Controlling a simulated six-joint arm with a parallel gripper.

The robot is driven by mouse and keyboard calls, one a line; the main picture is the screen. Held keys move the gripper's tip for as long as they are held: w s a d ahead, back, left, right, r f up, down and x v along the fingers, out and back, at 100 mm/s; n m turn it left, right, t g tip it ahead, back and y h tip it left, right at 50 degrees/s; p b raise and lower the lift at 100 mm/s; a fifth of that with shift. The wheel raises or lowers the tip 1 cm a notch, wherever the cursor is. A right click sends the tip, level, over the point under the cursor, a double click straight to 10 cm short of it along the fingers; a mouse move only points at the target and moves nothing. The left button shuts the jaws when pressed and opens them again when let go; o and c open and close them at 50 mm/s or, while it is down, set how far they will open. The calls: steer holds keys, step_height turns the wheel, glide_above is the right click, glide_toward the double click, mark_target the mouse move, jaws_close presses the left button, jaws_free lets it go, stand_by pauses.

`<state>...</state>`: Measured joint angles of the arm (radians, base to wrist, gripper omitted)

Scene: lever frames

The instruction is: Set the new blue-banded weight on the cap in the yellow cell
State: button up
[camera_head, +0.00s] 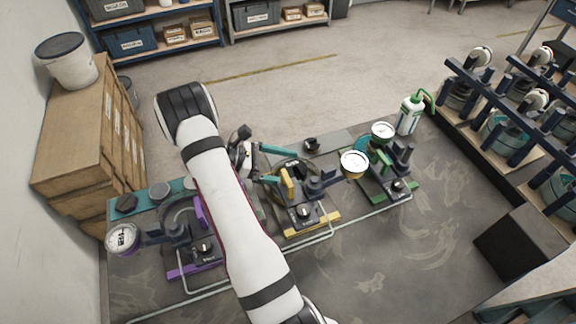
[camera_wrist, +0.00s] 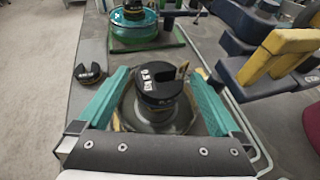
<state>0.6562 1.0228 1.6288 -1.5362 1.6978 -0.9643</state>
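In the wrist view, my gripper (camera_wrist: 160,76) is open, with one teal finger on each side of a black slotted weight (camera_wrist: 158,84) with white marks on top. There is a gap between each finger and the weight. The weight sits upright on the dark round body of the yellow cell; the cap under it is hidden. I cannot make out a blue band on it. In the head view, my gripper (camera_head: 284,165) is over the yellow cell (camera_head: 318,219). Another black slotted weight (camera_wrist: 88,73) lies on the bench to the left, also visible in the head view (camera_head: 311,144).
The yellow lever (camera_wrist: 275,58) rises close to the right finger. The green cell (camera_head: 393,181) with its gauge stands to the right, near a green-topped bottle (camera_head: 410,115). The purple cell (camera_head: 190,238) is on the left, partly behind my arm.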

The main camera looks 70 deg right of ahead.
steer(key=shift+w, duration=0.1)
steer(key=v, duration=1.5)
steer(key=shift+w+a+r, duration=0.2)
steer(key=s+a+r+m+t+y, duration=0.1)
steer(key=a+r+m+t+y, duration=0.15)
steer(key=a+r, duration=0.5)
steer(key=s+a+m+t+y, duration=0.2)
steer(key=s+a, duration=0.3)
steer(key=a, duration=0.3)
steer(key=s+a+m+t+y, duration=0.1)
steer(key=s+a+m+t, duration=0.2)
steer(key=a, duration=0.5)
steer(key=s+a+r+m+t+y, duration=0.1)
steer(key=s+a+m+t+y, duration=0.1)
steer(key=s+a, duration=0.4)
steer(key=a+m+t, duration=0.1)
steer(key=a+t, duration=0.1)
steer(key=a, duration=0.1)
steer(key=shift+s+m+y, duration=0.35)
steer(key=shift+s, duration=0.05)
